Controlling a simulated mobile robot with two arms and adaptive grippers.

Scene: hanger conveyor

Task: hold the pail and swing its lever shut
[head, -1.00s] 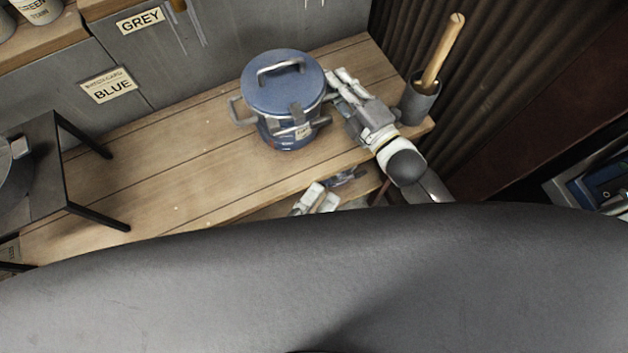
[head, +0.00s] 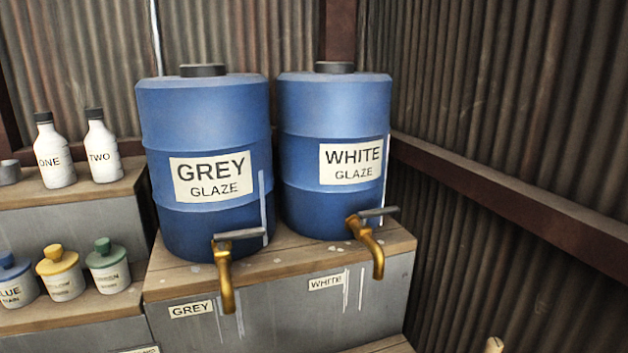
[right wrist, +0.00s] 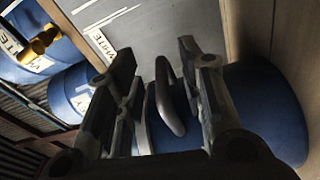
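The blue pail (right wrist: 270,100) shows in the right wrist view, filling the lower right. A grey loop handle (right wrist: 170,100) stands out from it. My right gripper (right wrist: 160,80) is open, with its two dark fingers on either side of this handle. The pail's lever cannot be made out in either current view. The pail and both grippers are outside the head view. My left gripper is in neither current view.
Two blue barrels, grey glaze (head: 205,130) and white glaze (head: 335,130), stand on a raised shelf with brass taps jutting forward. Bottles (head: 102,150) and small jars (head: 107,265) stand at left. A corrugated wall (head: 520,130) closes the right side.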

